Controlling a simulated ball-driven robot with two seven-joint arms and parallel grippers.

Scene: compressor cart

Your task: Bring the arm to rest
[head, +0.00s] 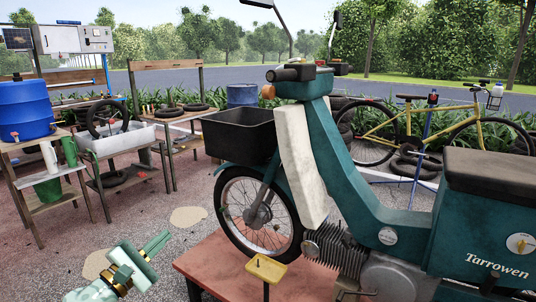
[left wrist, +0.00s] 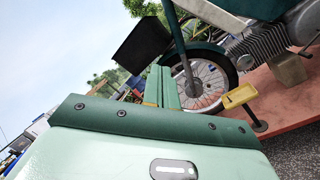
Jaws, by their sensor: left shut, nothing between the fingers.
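My left gripper (head: 155,246) is at the lower left of the head view, over the gravel ground. Its two green fingers are together with nothing between them, pointing up and right. It is left of the red platform and apart from the moped. In the left wrist view the green fingers (left wrist: 161,88) also show closed, with the moped's front wheel (left wrist: 207,84) behind them. My right gripper does not show in either view.
A teal moped (head: 350,190) with a black front crate (head: 238,136) stands on a red platform (head: 215,262). A yellow pedal-like part (head: 266,268) sticks up at its front edge. Workbenches with a blue barrel (head: 25,108) stand at left. A yellow bicycle (head: 430,122) is behind. Open gravel surrounds the gripper.

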